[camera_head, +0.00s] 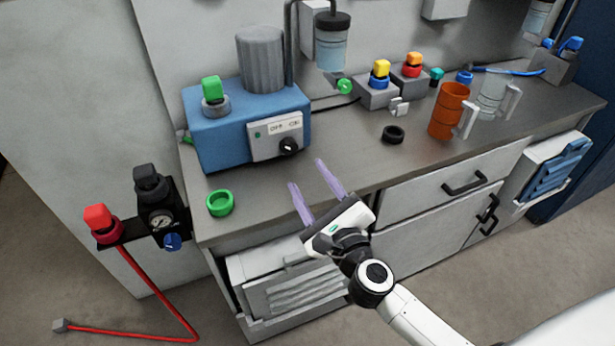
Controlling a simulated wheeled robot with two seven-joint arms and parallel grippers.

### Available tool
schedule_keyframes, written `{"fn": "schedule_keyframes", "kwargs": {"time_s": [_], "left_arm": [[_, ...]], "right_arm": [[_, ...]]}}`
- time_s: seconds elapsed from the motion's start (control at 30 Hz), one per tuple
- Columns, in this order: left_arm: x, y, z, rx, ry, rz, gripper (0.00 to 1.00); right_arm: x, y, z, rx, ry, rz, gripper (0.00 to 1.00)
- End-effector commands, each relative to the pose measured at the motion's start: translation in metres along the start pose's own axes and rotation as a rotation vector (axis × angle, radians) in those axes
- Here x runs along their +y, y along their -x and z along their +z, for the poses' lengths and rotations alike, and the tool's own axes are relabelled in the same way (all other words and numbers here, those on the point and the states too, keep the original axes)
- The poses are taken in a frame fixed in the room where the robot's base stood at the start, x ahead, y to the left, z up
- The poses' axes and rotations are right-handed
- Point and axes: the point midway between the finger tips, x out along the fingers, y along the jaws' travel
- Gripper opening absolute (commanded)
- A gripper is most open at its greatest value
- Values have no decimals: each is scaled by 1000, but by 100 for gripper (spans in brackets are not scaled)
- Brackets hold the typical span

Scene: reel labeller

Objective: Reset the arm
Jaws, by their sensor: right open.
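My right gripper (316,192) hangs in front of the counter's front edge. Its two pale purple fingers are spread apart, pointing up and left toward the counter, with nothing between them. Its white arm (420,318) comes in from the lower right. My left gripper does not show in the head view.
The grey counter (350,152) carries a blue machine (240,137) with a knob panel, a green ring (220,203), a black ring (393,134), an orange mug (449,110) and a clear mug (492,95). A red hose (160,290) runs down to the floor at left.

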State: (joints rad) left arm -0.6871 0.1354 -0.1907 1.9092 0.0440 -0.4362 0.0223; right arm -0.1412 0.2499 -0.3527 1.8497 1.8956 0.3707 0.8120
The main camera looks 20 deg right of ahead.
Motion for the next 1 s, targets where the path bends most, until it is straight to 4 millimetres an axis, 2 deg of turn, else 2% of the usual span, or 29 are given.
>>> {"fn": "schedule_keyframes", "kwargs": {"time_s": [0.33, 0.47, 0.57, 0.77, 0.87, 1.0], "left_arm": [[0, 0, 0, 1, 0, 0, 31], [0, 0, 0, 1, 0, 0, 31], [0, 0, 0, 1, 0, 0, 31], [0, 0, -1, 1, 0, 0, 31], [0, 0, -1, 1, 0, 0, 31], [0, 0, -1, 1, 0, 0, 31]], "right_arm": [[0, 0, 0, -1, 4, 1, 49], [7, 7, 1, -23, 107, 14, 49], [22, 22, 1, -67, 315, 47, 49], [72, 67, -12, -179, 885, 178, 49], [103, 96, -32, -241, 1199, 282, 49], [141, 145, -77, -336, 1645, 476, 49]]}}
